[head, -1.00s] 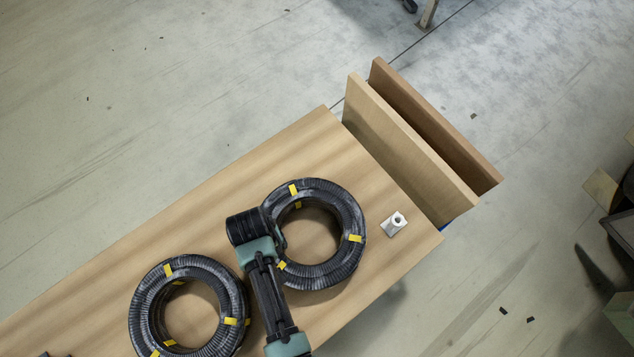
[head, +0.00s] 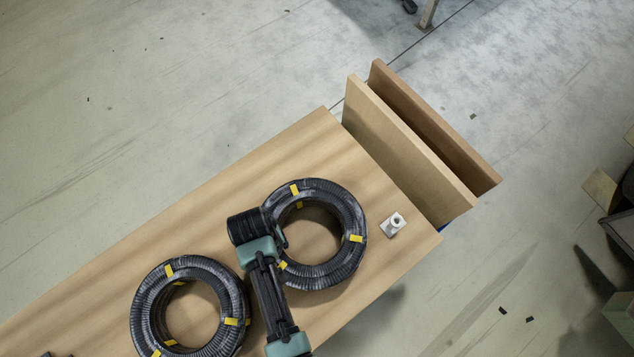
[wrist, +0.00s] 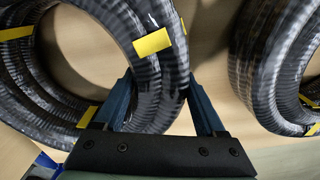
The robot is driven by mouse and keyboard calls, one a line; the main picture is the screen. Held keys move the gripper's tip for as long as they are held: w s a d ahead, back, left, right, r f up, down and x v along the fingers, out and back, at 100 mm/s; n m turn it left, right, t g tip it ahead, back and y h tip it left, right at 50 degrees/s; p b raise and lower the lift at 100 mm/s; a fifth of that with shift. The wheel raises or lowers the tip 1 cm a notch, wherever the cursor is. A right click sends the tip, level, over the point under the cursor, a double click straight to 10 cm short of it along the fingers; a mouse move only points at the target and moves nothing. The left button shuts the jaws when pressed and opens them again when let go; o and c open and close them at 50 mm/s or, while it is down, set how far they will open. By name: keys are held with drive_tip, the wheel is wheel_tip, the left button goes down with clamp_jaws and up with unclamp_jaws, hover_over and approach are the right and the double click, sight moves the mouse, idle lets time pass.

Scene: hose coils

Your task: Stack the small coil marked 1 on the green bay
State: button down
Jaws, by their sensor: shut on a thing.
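Two black ribbed hose coils with yellow tape bands lie on the wooden table. The right coil (head: 347,213) is under my gripper in the head view; the left coil (head: 143,312) lies apart from it. In the wrist view my gripper (wrist: 168,95) has one finger inside and one outside the ring wall of a coil (wrist: 160,75), shut on it. The other coil (wrist: 270,70) shows at the right of that view. No number mark is readable on either coil. No green bay is in view. My arm hides the left edge of the gripped coil.
The wooden table (head: 270,150) has bare room behind the coils. A small white metal block (head: 393,224) sits right of the right coil. Two upright wooden boards (head: 400,150) stand at the table's right end. Open floor (head: 150,80) lies beyond.

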drive_tip(key=shift+w+r+p, duration=0.15)
drive_tip(key=shift+r+p, duration=0.35)
drive_tip(key=shift+r, duration=0.05)
drive_tip(key=shift+r+p, duration=2.95)
drive_tip(key=c, duration=0.5)
unclamp_jaws()
clamp_jaws()
